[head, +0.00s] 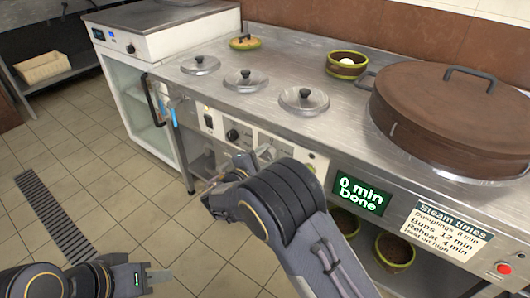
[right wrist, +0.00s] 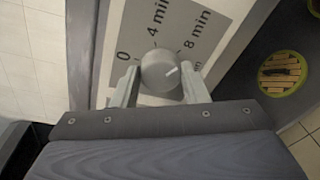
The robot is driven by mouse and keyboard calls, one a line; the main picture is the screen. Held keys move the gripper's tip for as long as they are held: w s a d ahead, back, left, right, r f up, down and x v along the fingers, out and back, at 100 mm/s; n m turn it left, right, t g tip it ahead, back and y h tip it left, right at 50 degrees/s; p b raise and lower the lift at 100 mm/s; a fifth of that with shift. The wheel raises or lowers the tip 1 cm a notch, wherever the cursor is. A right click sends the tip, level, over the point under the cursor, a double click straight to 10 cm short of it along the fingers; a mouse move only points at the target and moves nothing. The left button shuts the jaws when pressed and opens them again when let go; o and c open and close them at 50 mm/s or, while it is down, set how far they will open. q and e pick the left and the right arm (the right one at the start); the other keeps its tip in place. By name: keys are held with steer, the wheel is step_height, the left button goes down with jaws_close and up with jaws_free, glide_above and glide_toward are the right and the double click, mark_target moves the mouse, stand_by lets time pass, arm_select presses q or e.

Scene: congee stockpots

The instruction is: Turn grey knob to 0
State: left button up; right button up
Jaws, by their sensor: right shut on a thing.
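The grey knob (right wrist: 160,70) sits on a grey dial plate (right wrist: 205,15) marked 0, 4 min and 8 min in the right wrist view. Its white pointer mark points up and right, toward the 8 min side and away from the 0. My right gripper (right wrist: 158,84) is shut on the knob, one finger on each side of it. In the head view my right gripper (head: 262,155) is at the counter's front panel and the arm hides most of the knob. My left gripper (head: 155,276) is open and empty, low over the floor at lower left.
A green display (head: 361,194) reads "0 min Done" beside a steam times sign (head: 447,228). A large brown lidded steamer (head: 445,108) stands on the counter. The tiled floor at left is clear.

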steer(key=n+p, duration=0.2)
steer(key=n, duration=0.1)
steer(key=n+p, duration=0.2)
steer(key=shift+a+r+n+g+h+p, duration=0.15)
steer(key=shift+n+g+h+p, duration=0.25)
steer(key=n+p, duration=0.3)
steer(key=n, duration=0.1)
steer(key=shift+w+a+n+h, duration=0.1)
steer(key=shift+n+h, duration=0.3)
steer(key=shift+n+g+h+p, duration=0.3)
steer(key=shift+n+p, duration=0.2)
steer(key=shift+n, duration=0.7)
steer(key=n, duration=0.2)
steer(key=shift+f+n+p, duration=0.25)
steer(key=shift+n+p, duration=0.05)
steer(key=n, duration=0.3)
steer(key=shift+a+f+h, duration=0.1)
steer(key=shift+h, duration=0.3)
steer(key=shift+w+n+p, duration=0.1)
steer(key=shift+n+p, duration=0.2)
steer(key=shift+n, duration=1.3)
steer(key=o, duration=1)
